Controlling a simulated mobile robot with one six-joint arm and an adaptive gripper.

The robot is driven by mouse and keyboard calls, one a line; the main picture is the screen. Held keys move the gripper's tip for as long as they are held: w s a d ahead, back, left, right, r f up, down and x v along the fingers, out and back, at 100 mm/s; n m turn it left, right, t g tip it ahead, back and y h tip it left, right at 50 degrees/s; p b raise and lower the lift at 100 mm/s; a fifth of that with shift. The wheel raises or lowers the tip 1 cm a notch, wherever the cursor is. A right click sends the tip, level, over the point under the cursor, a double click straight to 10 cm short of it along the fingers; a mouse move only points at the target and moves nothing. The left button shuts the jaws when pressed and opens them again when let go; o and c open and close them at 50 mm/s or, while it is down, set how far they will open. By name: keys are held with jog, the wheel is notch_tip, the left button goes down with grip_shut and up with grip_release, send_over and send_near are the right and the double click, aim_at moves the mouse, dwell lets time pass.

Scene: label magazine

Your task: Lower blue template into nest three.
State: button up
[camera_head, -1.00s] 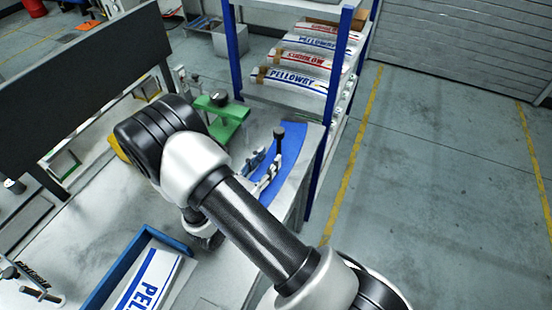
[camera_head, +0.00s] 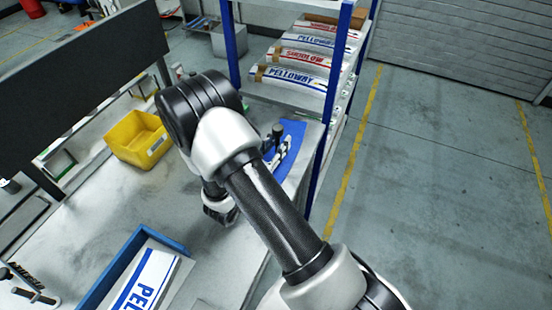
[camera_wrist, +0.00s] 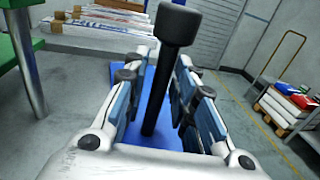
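The blue template (camera_head: 292,132) is a curved plate near the right end of the bench, with an upright black post and knob (camera_head: 278,130). My gripper (camera_head: 282,150) is beside the post, partly hidden by my arm. In the wrist view the post and knob (camera_wrist: 174,25) stand between my two fingers (camera_wrist: 162,95), with narrow gaps that suggest the gripper is open around it. The blue plate (camera_wrist: 160,135) shows beyond and below the fingers. No numbered nest can be made out.
A yellow bin (camera_head: 138,138) and a blue-edged tray (camera_head: 110,272) with a printed label are on the bench. A blue-posted rack (camera_head: 232,45) holding label stacks stands behind the template. A green stand (camera_wrist: 22,55) is close at left in the wrist view. Open floor lies right.

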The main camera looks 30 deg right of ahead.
grip_shut()
dwell(0.9)
